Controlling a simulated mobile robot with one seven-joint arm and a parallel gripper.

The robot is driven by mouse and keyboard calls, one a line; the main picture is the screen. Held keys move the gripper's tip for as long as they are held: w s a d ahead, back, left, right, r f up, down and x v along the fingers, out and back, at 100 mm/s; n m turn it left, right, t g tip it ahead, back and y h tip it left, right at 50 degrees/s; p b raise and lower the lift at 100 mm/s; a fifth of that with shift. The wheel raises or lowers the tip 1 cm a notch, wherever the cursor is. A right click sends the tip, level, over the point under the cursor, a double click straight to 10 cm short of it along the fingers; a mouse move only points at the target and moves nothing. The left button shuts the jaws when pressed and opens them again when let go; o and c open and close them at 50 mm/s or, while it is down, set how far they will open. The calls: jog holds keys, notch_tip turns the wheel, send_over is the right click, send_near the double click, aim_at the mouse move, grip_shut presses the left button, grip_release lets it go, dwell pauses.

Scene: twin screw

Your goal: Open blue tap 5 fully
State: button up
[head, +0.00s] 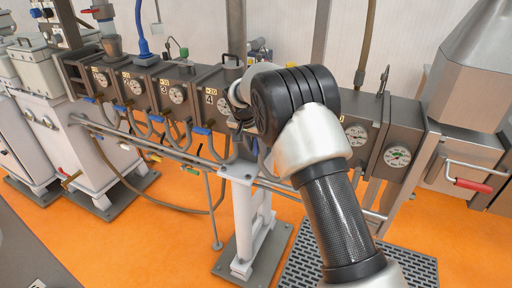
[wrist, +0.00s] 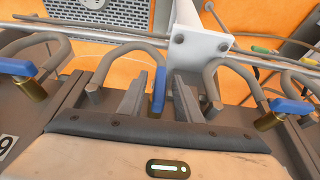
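In the wrist view my gripper (wrist: 161,92) is open, with one finger on each side of a blue tap handle (wrist: 159,92). A gap shows on the right of the handle; I cannot tell whether either finger touches it. By the neighbouring label, which reads like an upside-down 6, this appears to be blue tap 5.
Neighbouring blue taps with brass bodies lie left (wrist: 18,67) and right (wrist: 290,106) in the wrist view. A white support post (wrist: 202,45) and grey pipes stand close beyond my fingers. In the head view, gauges (head: 357,134) line the machine barrel above orange floor.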

jog(key=v, duration=1.7)
jog(key=shift+s, duration=0.2)
jog(key=shift+a, duration=0.1)
jog(key=s+d+r+n+y+p, duration=0.1)
jog(key=s+d+r+n+p, duration=0.15)
jog(key=s+d+r, duration=1.2)
jog(key=s+d+f+p, duration=0.1)
jog(key=s+d, duration=0.3)
jog(key=s, duration=0.6)
jog(key=s+d+f+n+t+p, duration=0.1)
jog(key=s+d+f+p, duration=0.1)
jog(key=s, duration=0.8)
jog(key=shift+s+d+f+t+y, duration=0.35)
jog(key=shift+d+f, duration=0.35)
jog(key=shift+d, duration=0.5)
